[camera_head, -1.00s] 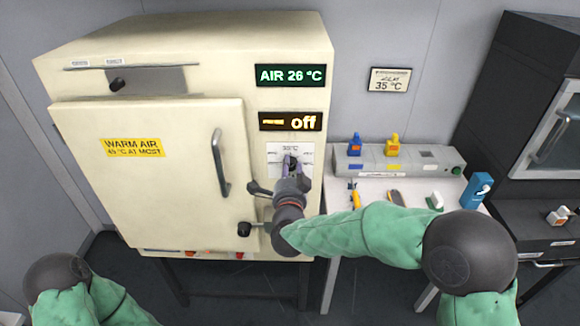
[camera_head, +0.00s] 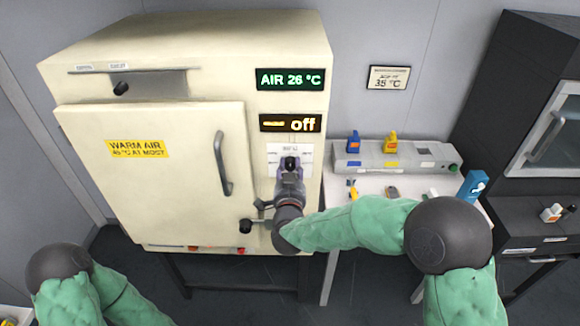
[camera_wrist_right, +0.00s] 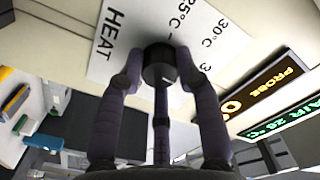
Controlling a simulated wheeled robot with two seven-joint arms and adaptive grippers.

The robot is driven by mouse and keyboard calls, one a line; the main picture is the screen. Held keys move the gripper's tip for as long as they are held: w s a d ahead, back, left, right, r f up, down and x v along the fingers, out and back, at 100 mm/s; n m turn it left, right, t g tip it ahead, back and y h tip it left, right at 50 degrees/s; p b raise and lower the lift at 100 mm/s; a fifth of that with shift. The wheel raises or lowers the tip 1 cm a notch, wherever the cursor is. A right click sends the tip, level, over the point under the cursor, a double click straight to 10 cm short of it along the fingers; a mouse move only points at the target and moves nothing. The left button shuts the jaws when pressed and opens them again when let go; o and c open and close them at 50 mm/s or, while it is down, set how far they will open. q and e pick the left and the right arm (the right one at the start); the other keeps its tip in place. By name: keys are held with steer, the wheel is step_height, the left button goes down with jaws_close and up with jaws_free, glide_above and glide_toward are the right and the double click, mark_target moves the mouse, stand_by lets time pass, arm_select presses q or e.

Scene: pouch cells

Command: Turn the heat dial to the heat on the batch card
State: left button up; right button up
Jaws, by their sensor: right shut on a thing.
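The black heat dial (camera_wrist_right: 159,65) sits on a white scale plate marked HEAT, with 25 °C and 30 °C readable in the right wrist view. The plate (camera_head: 276,152) also shows on the cream oven's front in the head view. My right gripper (camera_wrist_right: 158,78) is shut on the dial, one finger on each side; it also shows in the head view (camera_head: 291,168). The dial's pointer mark is hard to make out. The batch card (camera_head: 388,78) on the wall reads 35 °C. My left gripper is out of frame; only part of that arm shows at lower left.
The cream oven (camera_head: 85,190) has a shut door with a handle (camera_head: 222,165). Its displays read AIR 26 °C (camera_head: 290,79) and off (camera_head: 290,123).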

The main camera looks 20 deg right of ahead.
steer(key=shift+r, duration=0.1)
stand_by(0.4)
steer(key=o, duration=1.1)
steer(key=shift+d, duration=0.1)
steer(key=shift+o, duration=0.2)
steer(key=v, duration=1.2)
